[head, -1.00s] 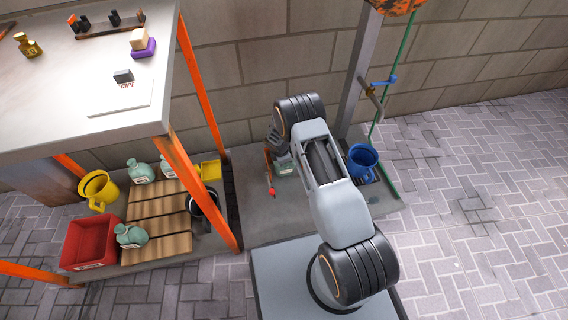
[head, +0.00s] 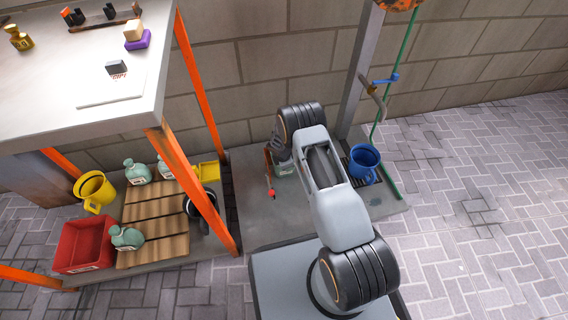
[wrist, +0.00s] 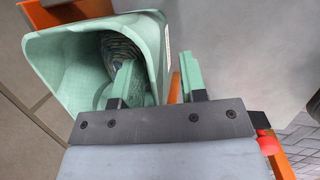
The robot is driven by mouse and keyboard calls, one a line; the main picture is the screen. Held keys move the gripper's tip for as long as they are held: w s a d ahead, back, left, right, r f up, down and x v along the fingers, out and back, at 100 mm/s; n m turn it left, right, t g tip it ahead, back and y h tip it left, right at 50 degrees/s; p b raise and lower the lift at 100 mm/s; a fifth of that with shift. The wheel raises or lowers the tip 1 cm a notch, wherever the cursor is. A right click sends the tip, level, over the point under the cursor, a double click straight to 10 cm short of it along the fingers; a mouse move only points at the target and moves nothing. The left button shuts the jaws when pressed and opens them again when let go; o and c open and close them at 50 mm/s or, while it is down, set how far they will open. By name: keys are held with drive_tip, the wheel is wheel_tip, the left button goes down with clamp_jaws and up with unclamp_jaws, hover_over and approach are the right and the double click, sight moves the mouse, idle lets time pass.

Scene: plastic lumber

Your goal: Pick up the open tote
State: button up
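The open tote (wrist: 88,62) is a pale green, wide-mouthed container. It fills the upper left of the wrist view, with its mouth towards the camera and something patterned, hard to make out, inside. In the head view a little of it (head: 285,169) shows low by the wall, mostly hidden by my arm. My gripper (wrist: 158,62) has two pale green fingers spread apart. The left finger is inside the mouth and the right one outside, with the tote's right wall between them. I see a gap, so the fingers do not look closed on the wall.
An orange lever with a red knob (head: 272,194) stands close beside the tote. A blue mug (head: 364,160) is right of my arm near a post. An orange-legged table (head: 110,113) stands left, above a shelf with a red bin (head: 83,243). The right floor is clear.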

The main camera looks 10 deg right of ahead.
drive_tip(key=shift+f, duration=0.15)
drive_tip(key=shift+c, duration=0.2)
clamp_jaws()
idle(0.3)
idle(1.1)
